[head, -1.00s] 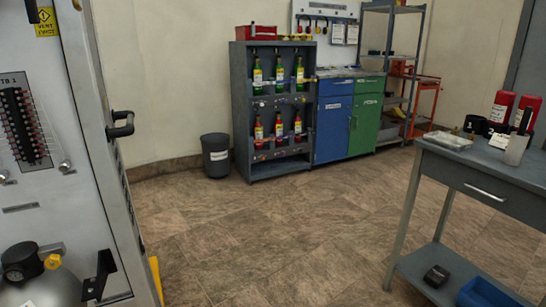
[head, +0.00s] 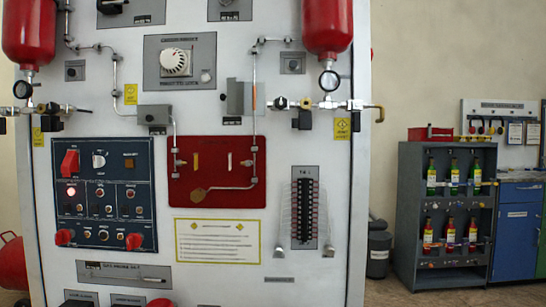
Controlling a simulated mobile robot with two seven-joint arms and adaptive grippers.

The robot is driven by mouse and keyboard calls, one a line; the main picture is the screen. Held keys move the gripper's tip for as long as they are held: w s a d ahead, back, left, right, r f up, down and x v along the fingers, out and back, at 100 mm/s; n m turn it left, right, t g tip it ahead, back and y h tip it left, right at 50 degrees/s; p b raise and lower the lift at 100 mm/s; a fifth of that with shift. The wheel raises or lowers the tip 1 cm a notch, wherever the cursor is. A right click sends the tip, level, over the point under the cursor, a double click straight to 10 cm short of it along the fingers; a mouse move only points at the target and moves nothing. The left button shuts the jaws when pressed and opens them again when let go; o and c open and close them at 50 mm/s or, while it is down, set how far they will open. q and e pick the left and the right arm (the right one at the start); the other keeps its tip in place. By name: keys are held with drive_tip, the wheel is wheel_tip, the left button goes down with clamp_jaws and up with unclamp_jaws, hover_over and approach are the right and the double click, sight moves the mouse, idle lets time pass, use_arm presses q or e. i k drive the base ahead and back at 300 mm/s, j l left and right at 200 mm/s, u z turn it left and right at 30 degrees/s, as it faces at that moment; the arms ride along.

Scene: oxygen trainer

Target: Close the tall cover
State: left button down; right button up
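A tall white trainer panel (head: 240,275) fills the left and middle of the head view. On its right half is a tall narrow grey plate with a dark terminal strip (head: 305,211) and red wires. Faint see-through edges (head: 283,222) beside the strip look like a clear cover, but I cannot tell how far it stands open. A small metal knob (head: 279,252) sits at its lower left and another (head: 328,251) at its lower right. Neither of my grippers is in view.
Two red cylinders (head: 29,30) (head: 327,22), pipes and valves (head: 330,104) stick out from the panel. A red plate (head: 217,171) and a dark blue switch panel (head: 104,194) are on its face. A bottle rack (head: 442,215) and a bin (head: 378,253) stand behind at right.

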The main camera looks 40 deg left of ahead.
sight(234, 97)
drive_tip(key=k+j, duration=0.15)
drive_tip(key=j, duration=0.25)
drive_tip(key=k+j+u, duration=0.1)
drive_tip(key=j, duration=0.3)
drive_tip(key=k+j+u, duration=0.1)
drive_tip(key=j, duration=0.35)
drive_tip(key=k+j, duration=0.2)
drive_tip(key=j, duration=0.2)
drive_tip(key=k+j+u, duration=0.1)
drive_tip(key=j, duration=0.35)
